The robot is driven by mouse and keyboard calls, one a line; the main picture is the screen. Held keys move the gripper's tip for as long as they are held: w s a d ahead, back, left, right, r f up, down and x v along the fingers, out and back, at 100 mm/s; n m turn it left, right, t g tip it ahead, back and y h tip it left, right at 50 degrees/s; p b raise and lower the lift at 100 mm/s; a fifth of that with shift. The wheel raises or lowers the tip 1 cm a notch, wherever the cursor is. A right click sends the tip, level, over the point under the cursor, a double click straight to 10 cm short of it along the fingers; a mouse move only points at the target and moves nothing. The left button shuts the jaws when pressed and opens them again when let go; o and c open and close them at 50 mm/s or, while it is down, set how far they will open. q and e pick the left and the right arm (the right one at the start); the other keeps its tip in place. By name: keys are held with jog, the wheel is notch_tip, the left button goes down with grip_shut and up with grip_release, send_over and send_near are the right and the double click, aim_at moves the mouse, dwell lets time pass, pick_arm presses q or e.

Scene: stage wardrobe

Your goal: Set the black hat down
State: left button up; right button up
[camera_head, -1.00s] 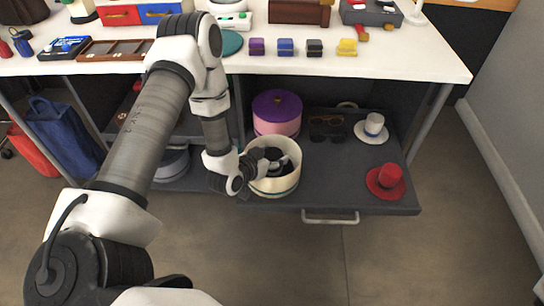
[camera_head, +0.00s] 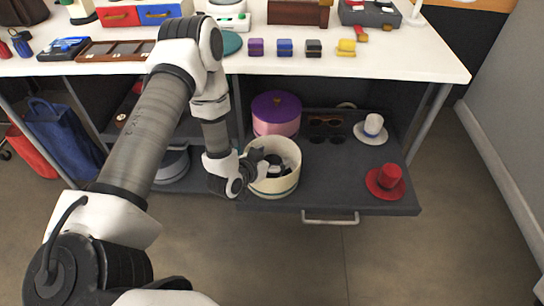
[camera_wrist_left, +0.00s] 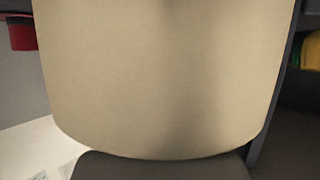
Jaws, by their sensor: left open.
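A cream round box (camera_head: 281,190) stands open on the left front of the grey pull-out shelf (camera_head: 330,185). A dark shape (camera_head: 276,168) lies inside it; it looks like the black hat, but the rim and my gripper partly hide it. My left gripper (camera_head: 262,160) is open at the box's left rim, close to the dark shape. Whether they touch I cannot tell. In the left wrist view a cream surface (camera_wrist_left: 160,80), apparently the box wall, fills most of the picture and no hat shows. My right gripper is not in view.
A pink box with a purple lid (camera_head: 277,115) stands behind the cream box. Sunglasses (camera_head: 326,122), a white hat (camera_head: 372,130) and a red hat (camera_head: 386,182) lie on the shelf. Its middle is bare. The white tabletop (camera_head: 400,62) overhangs the back.

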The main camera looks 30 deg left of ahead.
pick_arm(q)
jog(key=shift+s+f, duration=0.1)
jog(key=shift+f, duration=0.05)
jog(key=shift+r+p, duration=0.35)
jog(key=shift+r, duration=0.05)
jog(key=p+v, duration=0.4)
jog(key=v, duration=0.8)
jog(key=s+d+f+g, duration=0.4)
jog(key=s+f+g, duration=0.2)
jog(key=s, duration=0.2)
jog(key=s+d+f+g, duration=0.5)
jog(key=s+f+g, duration=0.1)
jog(key=s, duration=0.3)
jog(key=shift+f+n+g, duration=0.2)
jog(key=shift+n+g, duration=0.2)
jog(key=shift+g, duration=0.1)
jog(key=shift+s+a, duration=0.1)
jog(key=shift+s, duration=0.05)
